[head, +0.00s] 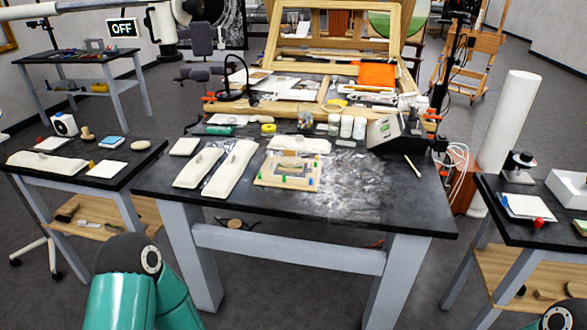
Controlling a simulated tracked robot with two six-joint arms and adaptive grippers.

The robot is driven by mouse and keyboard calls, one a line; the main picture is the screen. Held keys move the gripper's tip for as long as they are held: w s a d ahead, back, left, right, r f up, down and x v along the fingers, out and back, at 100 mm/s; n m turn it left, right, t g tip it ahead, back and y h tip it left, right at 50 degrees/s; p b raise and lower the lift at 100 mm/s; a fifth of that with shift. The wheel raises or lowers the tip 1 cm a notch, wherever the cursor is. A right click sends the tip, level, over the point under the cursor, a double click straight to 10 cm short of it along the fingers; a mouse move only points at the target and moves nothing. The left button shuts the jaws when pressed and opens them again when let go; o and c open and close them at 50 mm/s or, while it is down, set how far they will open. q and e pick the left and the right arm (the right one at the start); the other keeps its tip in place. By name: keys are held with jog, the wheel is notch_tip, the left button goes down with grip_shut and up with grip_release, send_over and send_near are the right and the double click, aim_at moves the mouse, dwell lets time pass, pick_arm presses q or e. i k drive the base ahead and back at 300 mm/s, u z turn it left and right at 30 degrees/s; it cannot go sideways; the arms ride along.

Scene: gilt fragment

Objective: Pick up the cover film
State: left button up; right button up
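A clear, crinkled, shiny sheet that looks like the cover film (350,190) lies flat on the dark top of the middle table, right of a pale wooden frame. Its edges are hard to make out against the table. The wooden frame (262,181) holds a small gilt-looking piece and has coloured knobs at its corners. My teal arm links show at the bottom left and the bottom right corner. Neither gripper shows.
Long white pads (230,168) lie left of the frame. Side tables flank the middle one, with floor gaps between. The middle table's front right is clear.

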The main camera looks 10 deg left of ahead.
aim_at(289, 171)
jog(key=i, duration=0.2)
jog(key=u, duration=2.6)
jog(key=k, duration=1.15)
jog(key=z, duration=1.35)
jog(key=i, duration=1.15)
jog(key=z, duration=0.1)
